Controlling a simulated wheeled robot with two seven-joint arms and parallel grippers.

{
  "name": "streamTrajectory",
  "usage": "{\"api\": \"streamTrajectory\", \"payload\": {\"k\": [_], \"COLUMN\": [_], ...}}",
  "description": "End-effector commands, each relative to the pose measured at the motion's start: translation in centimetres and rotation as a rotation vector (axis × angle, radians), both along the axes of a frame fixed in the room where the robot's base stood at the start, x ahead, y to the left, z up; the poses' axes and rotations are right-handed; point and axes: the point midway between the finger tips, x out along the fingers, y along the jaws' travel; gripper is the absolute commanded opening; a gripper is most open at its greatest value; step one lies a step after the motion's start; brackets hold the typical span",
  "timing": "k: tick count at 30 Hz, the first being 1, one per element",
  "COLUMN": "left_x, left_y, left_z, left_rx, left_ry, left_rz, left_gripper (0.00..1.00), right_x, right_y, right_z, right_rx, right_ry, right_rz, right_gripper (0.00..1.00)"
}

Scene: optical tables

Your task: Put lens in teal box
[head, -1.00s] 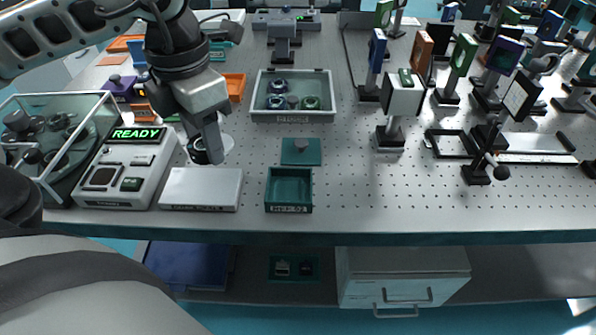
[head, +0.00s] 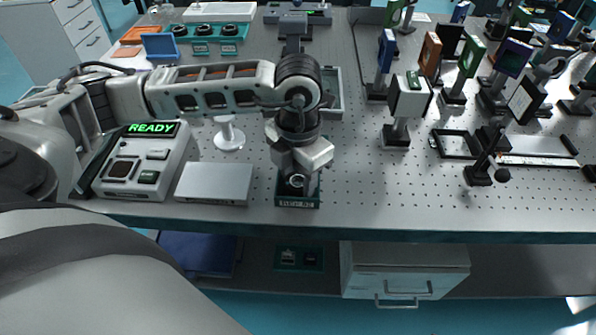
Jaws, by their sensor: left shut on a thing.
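The teal box (head: 298,204) stands near the front edge of the table, its labelled front wall facing me. My left gripper (head: 297,178) points down over the box and is shut on the lens (head: 297,182), a small dark ring with a pale centre. The lens appears at or just inside the box opening. I cannot tell whether it touches the floor of the box, because the gripper and front wall hide most of the inside. My right gripper is not in view.
A flat white plate (head: 214,184) lies left of the box, beside a device reading READY (head: 144,165). A white stand (head: 229,136) is behind the plate. My left arm mostly hides a grey tray (head: 337,98). Mounted optics stand on the right; the table right of the box is clear.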

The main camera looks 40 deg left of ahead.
Motion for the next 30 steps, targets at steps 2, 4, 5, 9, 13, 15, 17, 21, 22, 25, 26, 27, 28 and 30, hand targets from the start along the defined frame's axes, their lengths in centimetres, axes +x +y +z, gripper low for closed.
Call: {"api": "streamTrajectory", "payload": {"k": [2,4,5,9,13,15,17,21,22,25,26,27,28,30], "left_x": [0.0,0.0,0.0,0.0,0.0,0.0,0.0,-0.1,-0.1,-0.2,-0.2,-0.2,-0.2,-0.1], "left_y": [0.0,0.0,0.0,0.0,0.0,0.0,0.0,0.0,0.0,0.0,0.0,0.0,0.0,-0.1], "left_z": [-0.3,-0.3,-0.3,-0.4,-0.9,-1.1,-1.4,-1.4,-1.4,-1.3,-1.1,-0.8,-0.5,0.1], "left_rx": [-0.001,-0.001,-0.001,-0.001,-0.001,-0.001,-0.001,0.0,0.0,0.001,0.0,0.0,0.0,-0.001], "left_ry": [-0.001,-0.002,-0.002,-0.002,-0.001,-0.001,0.0,0.004,0.004,0.006,0.006,0.006,0.007,0.003], "left_rz": [-0.001,-0.001,-0.001,-0.001,0.0,0.0,0.0,0.0,0.0,0.0,0.0,0.0,0.0,-0.001], "left_gripper": [0.18,0.18,0.18,0.18,0.18,0.18,0.18,0.53,0.53,0.53,0.53,0.53,0.53,0.53], "right_x": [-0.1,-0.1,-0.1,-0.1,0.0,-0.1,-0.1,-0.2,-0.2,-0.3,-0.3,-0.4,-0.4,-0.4], "right_y": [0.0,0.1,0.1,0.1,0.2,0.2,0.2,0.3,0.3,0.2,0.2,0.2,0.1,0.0], "right_z": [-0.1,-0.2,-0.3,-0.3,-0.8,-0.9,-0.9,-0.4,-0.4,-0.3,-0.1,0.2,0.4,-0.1], "right_rx": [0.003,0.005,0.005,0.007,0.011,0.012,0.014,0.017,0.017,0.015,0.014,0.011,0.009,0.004], "right_ry": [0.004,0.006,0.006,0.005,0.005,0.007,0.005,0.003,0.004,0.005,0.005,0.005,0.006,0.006], "right_rz": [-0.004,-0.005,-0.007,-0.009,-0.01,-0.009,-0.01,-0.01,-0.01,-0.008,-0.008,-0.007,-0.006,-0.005], "right_gripper": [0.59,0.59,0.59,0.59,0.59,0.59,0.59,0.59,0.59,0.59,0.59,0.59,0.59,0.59]}}
